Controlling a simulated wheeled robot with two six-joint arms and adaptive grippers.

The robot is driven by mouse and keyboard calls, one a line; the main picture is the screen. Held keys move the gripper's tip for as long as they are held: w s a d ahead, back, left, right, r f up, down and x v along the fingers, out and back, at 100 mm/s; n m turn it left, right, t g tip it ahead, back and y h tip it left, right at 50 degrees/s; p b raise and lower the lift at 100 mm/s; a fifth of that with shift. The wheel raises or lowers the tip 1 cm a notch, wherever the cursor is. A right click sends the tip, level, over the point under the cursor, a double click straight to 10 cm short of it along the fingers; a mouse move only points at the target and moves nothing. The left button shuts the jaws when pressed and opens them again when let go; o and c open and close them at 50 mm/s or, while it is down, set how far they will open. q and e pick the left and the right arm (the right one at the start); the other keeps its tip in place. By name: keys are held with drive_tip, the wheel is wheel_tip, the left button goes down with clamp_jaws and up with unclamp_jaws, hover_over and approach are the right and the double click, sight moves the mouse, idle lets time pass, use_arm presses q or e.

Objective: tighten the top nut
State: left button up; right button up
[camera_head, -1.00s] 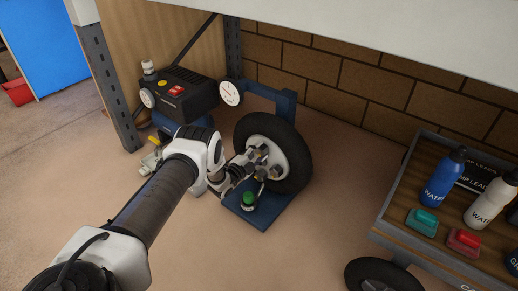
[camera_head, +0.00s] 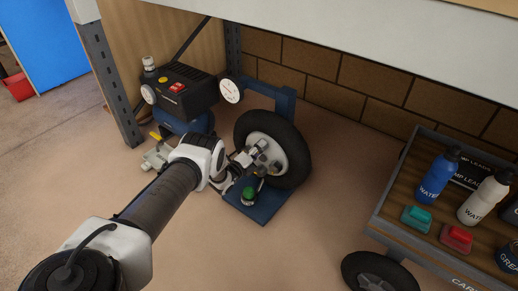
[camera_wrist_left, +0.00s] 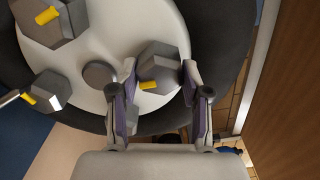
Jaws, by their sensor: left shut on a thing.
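A black-tyred wheel (camera_head: 298,138) with a pale hub (camera_head: 297,153) stands upright on a blue stand (camera_head: 265,212). Dark grey hex nuts sit on the hub. My left gripper (camera_head: 249,160) is at the hub face in the head view. In the left wrist view my left gripper (camera_wrist_left: 158,82) has one finger on each side of a hex nut (camera_wrist_left: 163,62) with a yellow mark and is shut on it. Two more marked nuts show there, one at upper left (camera_wrist_left: 62,24) and one at left (camera_wrist_left: 50,86). I cannot tell which is topmost. My right gripper is not in view.
A green-topped object (camera_head: 249,194) stands on the stand's base below the gripper. A black compressor (camera_head: 183,92) with gauges is behind left. A cart (camera_head: 385,220) with bottles is at the right. A pale shelf (camera_head: 370,45) overhangs. Floor in front is clear.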

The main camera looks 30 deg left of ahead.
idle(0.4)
use_arm(q)
drive_tip(key=o, duration=1.1)
drive_tip(key=shift+o, duration=0.2)
drive_tip(key=s, duration=1.2)
drive_tip(key=shift+a, duration=0.45)
drive_tip(key=shift+f, duration=0.1)
